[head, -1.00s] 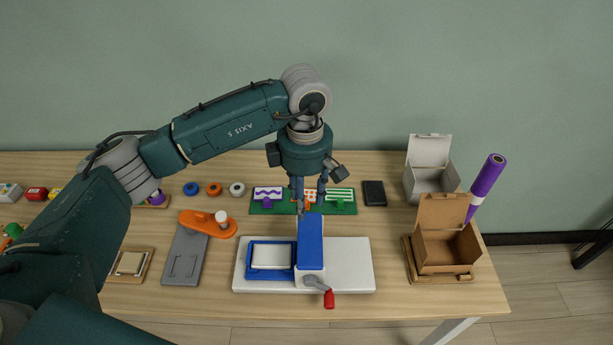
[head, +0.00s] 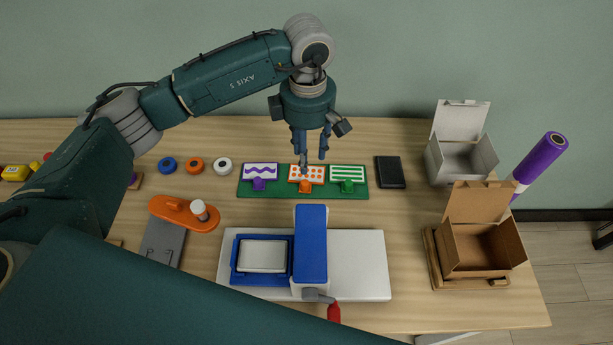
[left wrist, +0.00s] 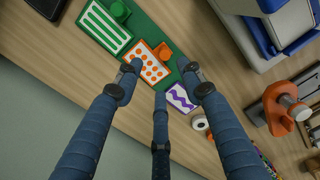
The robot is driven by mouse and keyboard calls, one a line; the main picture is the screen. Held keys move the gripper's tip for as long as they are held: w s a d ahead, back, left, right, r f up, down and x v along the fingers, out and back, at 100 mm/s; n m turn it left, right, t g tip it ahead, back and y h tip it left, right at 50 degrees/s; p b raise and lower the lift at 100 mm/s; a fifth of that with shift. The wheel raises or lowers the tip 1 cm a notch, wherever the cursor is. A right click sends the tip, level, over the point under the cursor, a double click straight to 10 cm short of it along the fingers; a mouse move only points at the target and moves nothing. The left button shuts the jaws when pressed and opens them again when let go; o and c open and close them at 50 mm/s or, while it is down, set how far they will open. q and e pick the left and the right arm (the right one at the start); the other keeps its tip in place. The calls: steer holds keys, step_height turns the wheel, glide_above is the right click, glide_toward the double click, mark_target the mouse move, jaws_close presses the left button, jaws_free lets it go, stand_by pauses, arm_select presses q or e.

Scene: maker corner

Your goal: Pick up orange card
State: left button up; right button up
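The orange card (head: 306,174), white with orange dots and an orange tab, lies in the middle of the green board (head: 243,191). A purple wavy card (head: 260,170) is to its left and a green striped card (head: 347,172) to its right. My left gripper (head: 309,150) hangs above the orange card with its fingers pointing down, spread and empty. The left wrist view shows the open fingers (left wrist: 163,82) around the orange card (left wrist: 153,66) in the picture; I cannot tell the exact gap. My right gripper is not in view.
A blue and white press (head: 311,245) stands in front of the board. A black flat block (head: 390,172) and an open white box (head: 463,158) are to the right. An open cardboard box (head: 482,246) stands at the front right. Several tape rolls (head: 195,166) lie to the left.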

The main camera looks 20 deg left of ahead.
arm_select(q)
glide_above(305, 182)
steer(key=f, duration=0.2)
steer(key=f+p, duration=0.1)
steer(key=f, duration=0.1)
steer(key=shift+w+d+f, duration=0.2)
steer(key=f, duration=0.1)
steer(key=f+p, duration=0.1)
steer(key=f, duration=0.1)
steer(key=f+p, duration=0.1)
steer(key=f, duration=0.1)
steer(key=shift+s+a, duration=0.25)
steer(key=shift+s, duration=0.05)
steer(key=shift+w+f, duration=0.1)
steer(key=shift+f, duration=0.2)
jaws_close()
